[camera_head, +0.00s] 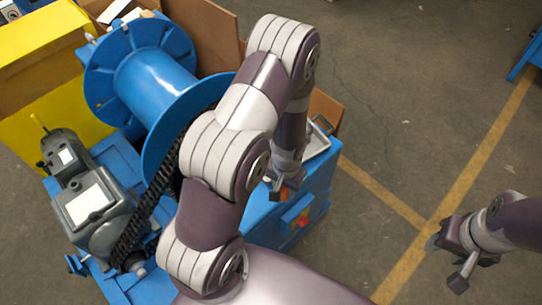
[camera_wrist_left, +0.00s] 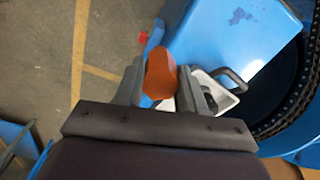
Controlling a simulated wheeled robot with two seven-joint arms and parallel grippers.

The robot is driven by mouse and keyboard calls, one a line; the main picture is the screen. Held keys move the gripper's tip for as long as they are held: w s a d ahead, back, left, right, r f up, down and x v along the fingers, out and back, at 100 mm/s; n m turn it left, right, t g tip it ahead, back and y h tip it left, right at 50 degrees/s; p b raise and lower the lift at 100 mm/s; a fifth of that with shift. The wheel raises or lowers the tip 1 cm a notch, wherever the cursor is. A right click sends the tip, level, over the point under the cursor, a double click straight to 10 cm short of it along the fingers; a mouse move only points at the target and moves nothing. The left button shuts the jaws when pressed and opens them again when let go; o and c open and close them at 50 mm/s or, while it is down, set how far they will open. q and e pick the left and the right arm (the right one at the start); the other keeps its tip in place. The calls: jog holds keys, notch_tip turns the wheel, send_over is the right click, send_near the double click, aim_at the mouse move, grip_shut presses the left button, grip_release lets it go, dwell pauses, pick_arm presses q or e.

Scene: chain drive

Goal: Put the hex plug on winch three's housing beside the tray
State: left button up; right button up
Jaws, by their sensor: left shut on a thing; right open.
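My left gripper (camera_head: 284,192) is above the right part of the blue winch, partly behind its own arm. In the left wrist view, its fingers (camera_wrist_left: 162,92) are shut on an orange-brown plug (camera_wrist_left: 160,72) with a rounded, faceted outline. A bit of the orange plug (camera_head: 284,197) also shows in the head view. The blue housing (camera_wrist_left: 235,35) lies below and beyond the fingers. A pale tray (camera_wrist_left: 220,98) with a dark handle sits on the housing, beside the right finger; its edge shows in the head view (camera_head: 318,142). My right gripper (camera_head: 455,264) is open and empty over the floor.
A blue drum (camera_head: 155,85), a black chain (camera_head: 150,205) and a grey gear motor (camera_head: 92,208) fill the left of the winch. Yellow bins (camera_head: 45,50) and brown boards (camera_head: 207,35) stand behind it.

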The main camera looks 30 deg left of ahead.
pick_arm(q)
jog(key=a+f+b, duration=0.1)
jog(key=a+f, duration=0.2)
jog(key=s+a+f, duration=0.1)
jog(key=a+f, duration=0.3)
jog(key=a+f+b, duration=0.1)
jog(key=a+f, duration=0.3)
jog(key=shift+s+a+b, duration=0.2)
jog(key=shift+s+b, duration=0.05)
jog(key=shift+b, duration=0.05)
jog(key=shift+a+f, duration=0.1)
jog(key=o, duration=1)
jog(key=shift+o, duration=0.2)
